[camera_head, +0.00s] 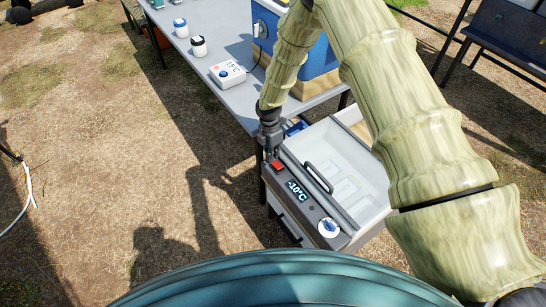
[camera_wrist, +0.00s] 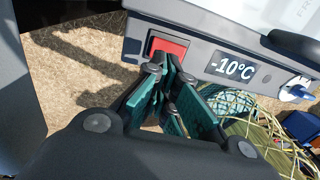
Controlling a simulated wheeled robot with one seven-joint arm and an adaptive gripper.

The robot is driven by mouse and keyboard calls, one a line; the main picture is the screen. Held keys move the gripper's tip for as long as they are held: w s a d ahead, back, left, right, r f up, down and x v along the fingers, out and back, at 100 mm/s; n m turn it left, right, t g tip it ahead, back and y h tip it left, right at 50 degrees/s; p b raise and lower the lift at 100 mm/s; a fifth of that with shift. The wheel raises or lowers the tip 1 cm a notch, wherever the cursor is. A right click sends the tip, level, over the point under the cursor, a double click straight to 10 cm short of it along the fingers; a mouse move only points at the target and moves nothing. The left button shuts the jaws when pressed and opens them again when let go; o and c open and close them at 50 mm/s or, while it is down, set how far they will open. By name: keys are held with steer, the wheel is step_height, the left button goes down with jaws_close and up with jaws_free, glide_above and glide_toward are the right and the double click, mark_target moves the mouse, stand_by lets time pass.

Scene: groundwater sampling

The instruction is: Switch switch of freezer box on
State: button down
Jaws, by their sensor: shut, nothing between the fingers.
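The freezer box (camera_head: 345,178) has a white lid with a black handle and a dark grey front panel. A red switch (camera_head: 277,166) sits at the left end of that panel, beside a display (camera_head: 297,193) reading -10°C. My gripper (camera_head: 272,153) is shut and empty, with its fingertips right at the switch.
A round white and blue knob (camera_head: 329,227) is at the panel's right end. A grey table (camera_head: 230,95) behind holds a white meter (camera_head: 227,74), small jars (camera_head: 198,46) and a blue box (camera_head: 325,56). Open dirt ground lies to the left.

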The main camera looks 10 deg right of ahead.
step_height(320, 180, up, 10)
steer(key=w+b, duration=0.1)
steer(key=b, duration=0.1)
steer(key=shift+w+a+f, duration=0.2)
steer(key=shift+w+a, duration=0.15)
